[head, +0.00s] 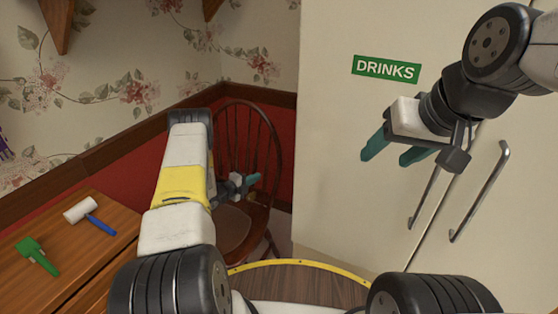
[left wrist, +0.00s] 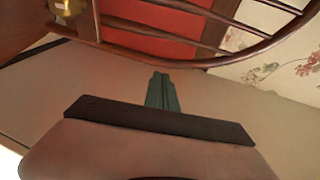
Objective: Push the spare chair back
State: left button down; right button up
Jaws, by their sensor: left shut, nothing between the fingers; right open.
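The spare chair (head: 236,222) is dark wood with a hooped spindle back and a brown seat. It stands in the corner between the red wainscot and the white cabinet, partly hidden by my left arm. My left gripper (head: 251,180) is shut and empty, in front of the chair's back in the head view. In the left wrist view the shut teal fingers (left wrist: 162,92) point toward the curved chair back (left wrist: 190,58); I cannot tell whether they touch it. My right gripper (head: 393,150) is open and empty, raised in front of the cabinet.
A white cabinet (head: 335,170) with a green DRINKS sign (head: 386,69) and long metal handles (head: 480,190) fills the right. A wooden counter (head: 85,255) at left holds a white-headed mallet (head: 90,214) with a blue handle and a green tool (head: 38,256).

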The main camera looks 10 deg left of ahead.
pick_arm(q)
jog(key=x, duration=1)
jog(key=shift+w+d, duration=0.15)
jog(key=shift+w, duration=0.1)
jog(key=shift+f, duration=0.1)
